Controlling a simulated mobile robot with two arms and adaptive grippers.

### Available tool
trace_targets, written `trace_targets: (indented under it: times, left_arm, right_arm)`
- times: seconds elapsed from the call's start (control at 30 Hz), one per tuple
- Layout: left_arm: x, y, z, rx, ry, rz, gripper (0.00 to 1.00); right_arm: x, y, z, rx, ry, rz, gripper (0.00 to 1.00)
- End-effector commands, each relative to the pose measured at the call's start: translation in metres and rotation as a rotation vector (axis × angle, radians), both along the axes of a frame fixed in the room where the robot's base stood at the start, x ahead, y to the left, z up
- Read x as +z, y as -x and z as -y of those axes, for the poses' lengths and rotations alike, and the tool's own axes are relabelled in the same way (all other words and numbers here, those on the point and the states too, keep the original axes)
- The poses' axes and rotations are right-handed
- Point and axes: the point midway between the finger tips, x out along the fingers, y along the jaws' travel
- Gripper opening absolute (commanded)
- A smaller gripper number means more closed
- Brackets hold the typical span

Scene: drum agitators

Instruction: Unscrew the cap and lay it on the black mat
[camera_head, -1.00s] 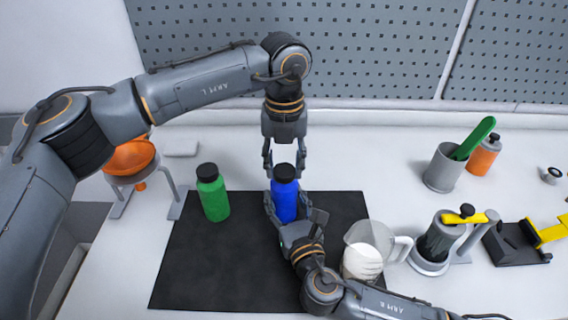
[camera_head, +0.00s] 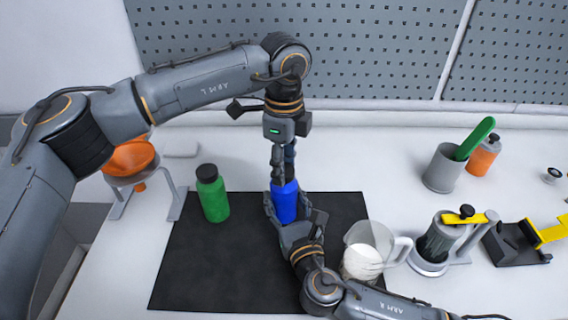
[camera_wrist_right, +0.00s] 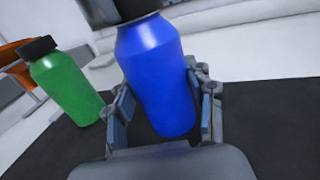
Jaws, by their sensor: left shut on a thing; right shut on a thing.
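A blue bottle (camera_head: 285,204) stands upright on the black mat (camera_head: 220,270). My right gripper (camera_head: 283,214) is shut on its body from the front; in the right wrist view the blue bottle (camera_wrist_right: 156,80) sits between the two fingers (camera_wrist_right: 163,108). My left gripper (camera_head: 283,176) points straight down from above and is shut on the bottle's black cap. The left fingers hide the cap in the head view; the dark cap (camera_wrist_right: 135,8) shows in part at the top of the right wrist view. I cannot tell whether it is loose on the neck.
A green bottle (camera_head: 213,198) with a black cap stands left on the mat. A clear jug (camera_head: 366,252) of white powder stands close to my right arm. An orange funnel (camera_head: 131,157) is at left; a grey cup (camera_head: 443,169) is at right. The mat's front left is clear.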

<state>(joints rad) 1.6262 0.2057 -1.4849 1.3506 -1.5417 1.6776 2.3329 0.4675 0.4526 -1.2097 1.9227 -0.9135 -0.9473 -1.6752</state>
Motion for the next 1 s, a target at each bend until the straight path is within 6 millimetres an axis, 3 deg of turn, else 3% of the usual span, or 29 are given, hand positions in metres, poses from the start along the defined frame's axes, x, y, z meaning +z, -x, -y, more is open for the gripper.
trace_targets:
  times: [0.37, 1.0]
  left_arm:
    - [0.002, 0.000, 0.000, -0.002, 0.000, 0.000, 0.04]
    - [0.022, 0.000, 0.000, -0.003, 0.000, -0.001, 0.04]
  right_arm:
    - [0.000, 0.000, 0.000, 0.000, 0.000, -0.001, 0.00]
    - [0.000, 0.000, 0.000, 0.000, 0.000, -0.001, 0.00]
